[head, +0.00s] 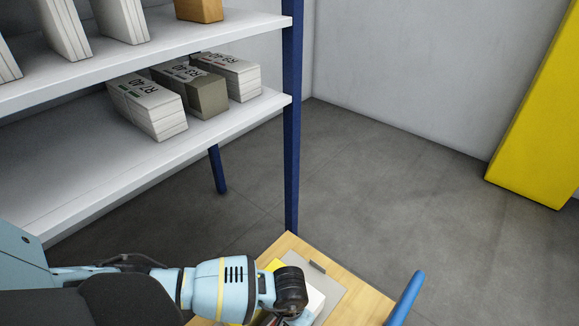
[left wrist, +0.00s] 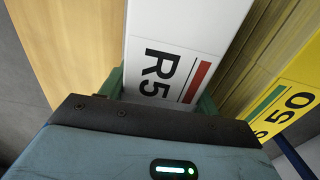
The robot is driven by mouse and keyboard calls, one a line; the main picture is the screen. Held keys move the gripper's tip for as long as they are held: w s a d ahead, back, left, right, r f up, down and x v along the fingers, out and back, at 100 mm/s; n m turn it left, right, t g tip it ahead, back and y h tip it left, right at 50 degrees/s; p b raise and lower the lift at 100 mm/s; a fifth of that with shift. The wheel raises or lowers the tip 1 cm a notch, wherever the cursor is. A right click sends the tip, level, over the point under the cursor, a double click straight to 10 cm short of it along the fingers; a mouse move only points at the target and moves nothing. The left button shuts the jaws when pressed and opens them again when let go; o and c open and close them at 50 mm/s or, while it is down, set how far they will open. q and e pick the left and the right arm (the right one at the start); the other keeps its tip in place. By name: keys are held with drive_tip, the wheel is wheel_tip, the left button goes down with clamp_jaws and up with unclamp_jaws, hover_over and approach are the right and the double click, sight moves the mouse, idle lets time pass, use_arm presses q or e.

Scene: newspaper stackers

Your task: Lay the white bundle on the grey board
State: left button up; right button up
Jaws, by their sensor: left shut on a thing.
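The white bundle (left wrist: 185,35) carries a black "R5" label and a red stripe and fills the left wrist view's centre. My left gripper (left wrist: 160,92) is shut on it, a green finger on each side. In the head view the white bundle (head: 316,302) shows only partly, beside my left wrist at the bottom. The grey board (head: 329,284) lies on the wooden table, partly hidden by my arm and the bundle. I cannot tell whether the bundle touches the board. My right gripper is in neither view.
A yellow bundle (left wrist: 290,100) is close beside the white one; part of it shows in the head view (head: 275,265). The wooden table (head: 352,292) has a bare strip at right, near a blue bar (head: 406,298). A shelf (head: 225,126) with several bundles stands behind.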

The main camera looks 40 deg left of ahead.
use_arm(q)
drive_tip(key=shift+w+f+b, duration=0.1)
drive_tip(key=shift+f+b, duration=0.25)
drive_tip(key=o, duration=1.7)
drive_tip(key=shift+o, duration=0.7)
wheel_tip(320, 180, up, 8)
drive_tip(key=p, duration=0.3)
drive_tip(key=shift+f+p, duration=0.1)
drive_tip(key=shift+p, duration=0.3)
drive_tip(key=shift+s, duration=0.2)
